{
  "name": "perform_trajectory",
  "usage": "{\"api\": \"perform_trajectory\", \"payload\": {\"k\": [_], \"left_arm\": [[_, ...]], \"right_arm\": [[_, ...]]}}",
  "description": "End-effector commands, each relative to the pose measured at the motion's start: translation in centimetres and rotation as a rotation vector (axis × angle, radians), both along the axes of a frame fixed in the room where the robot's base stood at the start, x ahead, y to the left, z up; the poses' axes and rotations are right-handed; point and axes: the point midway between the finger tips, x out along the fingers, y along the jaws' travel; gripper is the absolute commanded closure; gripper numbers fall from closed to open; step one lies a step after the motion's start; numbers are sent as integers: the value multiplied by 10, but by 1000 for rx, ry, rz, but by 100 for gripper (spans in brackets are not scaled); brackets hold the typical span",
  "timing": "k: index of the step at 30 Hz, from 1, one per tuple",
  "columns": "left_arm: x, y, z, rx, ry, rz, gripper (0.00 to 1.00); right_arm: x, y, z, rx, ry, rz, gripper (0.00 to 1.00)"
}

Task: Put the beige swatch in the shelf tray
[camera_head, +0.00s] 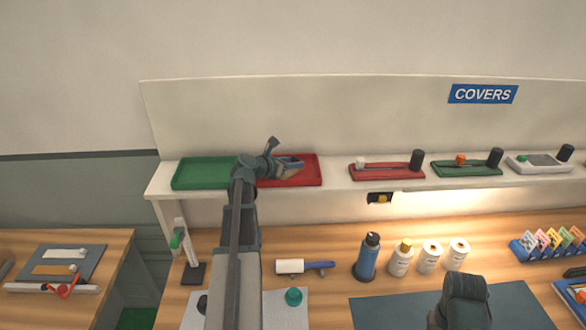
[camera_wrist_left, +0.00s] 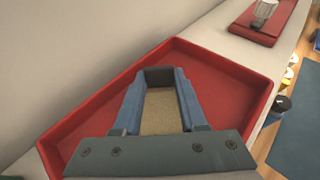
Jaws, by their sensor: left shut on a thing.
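My left gripper (camera_head: 291,163) is above the red shelf tray (camera_head: 311,170), its arm reaching up from the bottom of the head view. In the left wrist view, the gripper (camera_wrist_left: 159,80) is shut on the beige swatch (camera_wrist_left: 160,112), which lies between its two blue-grey fingers. The red tray (camera_wrist_left: 235,82) spreads beneath and around them. I cannot tell whether the swatch touches the tray floor. A green tray (camera_head: 198,173) sits left of the red one on the same shelf. No right gripper fingers show.
The white shelf (camera_head: 335,180) also carries red, green and white fixtures with dark knobs to the right. Below, the wooden bench holds a lint roller (camera_head: 296,267), a blue bottle (camera_head: 368,257) and white rolls (camera_head: 430,257). A side table stands at the left.

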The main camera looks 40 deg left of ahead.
Motion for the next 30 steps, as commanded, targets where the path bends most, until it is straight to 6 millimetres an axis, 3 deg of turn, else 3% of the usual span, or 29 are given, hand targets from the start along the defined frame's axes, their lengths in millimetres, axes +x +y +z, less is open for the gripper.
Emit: {"api": "perform_trajectory", "payload": {"k": [10, 11, 12, 24, 30], "left_arm": [[0, 0, -3, 0, 0, 0, 100], [0, 0, -2, 0, 0, 0, 55], [0, 0, -2, 0, 0, 0, 48], [-1, 0, 5, 0, 0, 0, 46], [-36, 2, 20, 0, 0, 3, 46]], "right_arm": [[0, 0, -3, 0, 0, 0, 50], [0, 0, -2, 0, 0, 0, 50], [0, 0, -2, 0, 0, 0, 50], [0, 0, 5, 0, 0, 0, 50], [0, 0, 20, 0, 1, 1, 50]]}}
